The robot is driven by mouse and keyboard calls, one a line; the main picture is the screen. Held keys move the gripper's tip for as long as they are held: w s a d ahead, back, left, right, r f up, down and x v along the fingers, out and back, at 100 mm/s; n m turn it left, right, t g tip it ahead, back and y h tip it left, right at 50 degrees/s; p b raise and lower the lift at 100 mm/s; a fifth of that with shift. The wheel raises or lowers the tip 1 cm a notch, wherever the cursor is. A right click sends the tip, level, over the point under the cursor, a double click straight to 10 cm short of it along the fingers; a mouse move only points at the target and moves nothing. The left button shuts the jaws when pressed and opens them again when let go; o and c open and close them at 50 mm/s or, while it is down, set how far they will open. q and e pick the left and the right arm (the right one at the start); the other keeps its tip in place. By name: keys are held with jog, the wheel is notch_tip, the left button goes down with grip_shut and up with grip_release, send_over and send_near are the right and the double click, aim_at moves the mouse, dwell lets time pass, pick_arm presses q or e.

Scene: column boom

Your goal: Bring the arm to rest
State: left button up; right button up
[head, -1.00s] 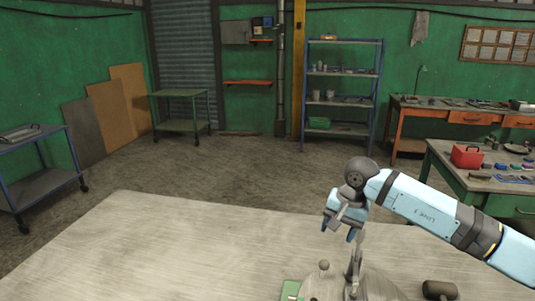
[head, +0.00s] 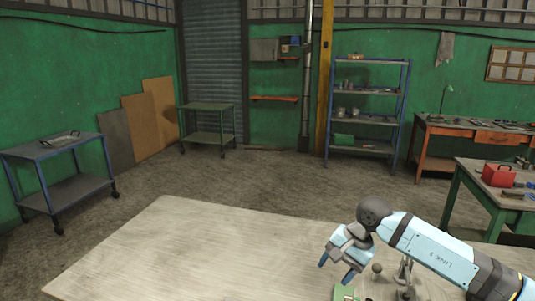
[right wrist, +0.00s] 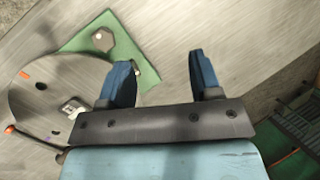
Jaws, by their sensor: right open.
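My right arm comes in from the right in the head view, and its gripper (head: 338,269) hangs over the near part of a pale wooden table (head: 180,245). Its two blue fingers are apart with nothing between them. In the right wrist view the open fingers (right wrist: 162,82) show above a round grey plate (right wrist: 45,95) and a green piece (right wrist: 128,50) with a hexagonal knob on it. The fingers look apart from these things, though the height gap is hard to judge. My left gripper is in neither view.
A metal post with a round knob (head: 377,268) stands on the table close to the gripper. The table's left and middle are bare. A blue trolley (head: 58,150) stands left, a shelf rack (head: 365,118) at the back, and a green bench with a red toolbox (head: 498,175) right.

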jog(key=s+a+m+y+p, duration=0.2)
jog(key=s+a+m+y, duration=0.9)
jog(key=a+m+y, duration=0.25)
jog(key=s+d+f+m+t+h+p, duration=0.15)
jog(key=d+f+m+t+h, duration=0.35)
jog(key=m, duration=0.7)
jog(key=s+d+f+m+t+h, duration=0.2)
jog(key=m+t, duration=0.4)
jog(key=m, duration=0.6)
jog(key=s+d+f+m+t+h, duration=0.2)
jog(key=d+f+m+t+h, duration=0.3)
jog(key=m, duration=0.7)
jog(key=s+d+f+m+g+h+p, duration=0.1)
jog(key=s+d+f+m+g+h, duration=0.2)
jog(key=s+f+m, duration=0.8)
jog(key=s+d+m+g, duration=0.2)
jog(key=shift+s+d, duration=0.25)
jog(key=shift+d, duration=0.05)
